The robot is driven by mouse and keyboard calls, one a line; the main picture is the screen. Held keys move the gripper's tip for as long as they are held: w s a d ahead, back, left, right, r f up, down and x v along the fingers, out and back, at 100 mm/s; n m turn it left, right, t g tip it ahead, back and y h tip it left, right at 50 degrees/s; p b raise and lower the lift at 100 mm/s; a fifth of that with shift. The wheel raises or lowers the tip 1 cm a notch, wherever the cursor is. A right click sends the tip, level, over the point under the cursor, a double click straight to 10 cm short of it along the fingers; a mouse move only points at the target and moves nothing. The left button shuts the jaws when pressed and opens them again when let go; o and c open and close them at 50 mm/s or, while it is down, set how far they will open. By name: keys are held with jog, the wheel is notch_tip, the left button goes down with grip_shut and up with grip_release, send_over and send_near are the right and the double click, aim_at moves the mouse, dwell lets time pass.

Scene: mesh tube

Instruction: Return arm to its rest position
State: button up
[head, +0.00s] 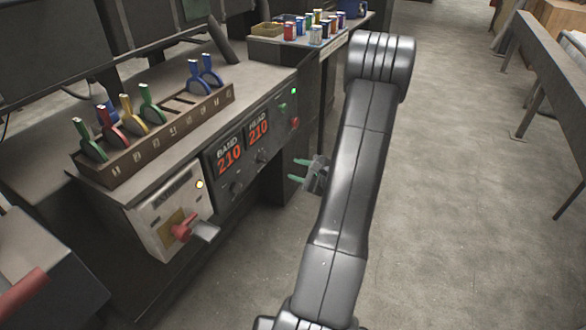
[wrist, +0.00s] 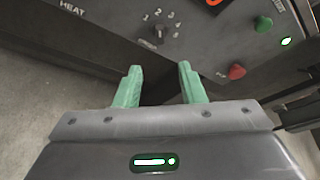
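My arm stands upright in the right middle of the head view, over the floor beside the workbench. My gripper (head: 298,170) has green fingertips and shows partly behind the arm, in front of the dark control panel (head: 252,141). In the wrist view my gripper (wrist: 160,82) has its two green fingers spread apart with nothing between them. The panel's front, with a numbered knob (wrist: 158,33), a red button (wrist: 236,71) and a green button (wrist: 263,24), is beyond the fingertips. The fingers do not appear to touch it.
A rack (head: 150,140) of colour-handled tools stands on the bench. A grey box with a red-handled switch (head: 183,229) juts from the bench front. Coloured cans (head: 316,34) stand on a shelf at the back. A long bench (head: 555,75) is at the right. Floor (head: 455,200) between is clear.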

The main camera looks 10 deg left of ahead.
aim_at(266, 161)
jog(key=b+x, duration=0.1)
jog(key=x, duration=1.3)
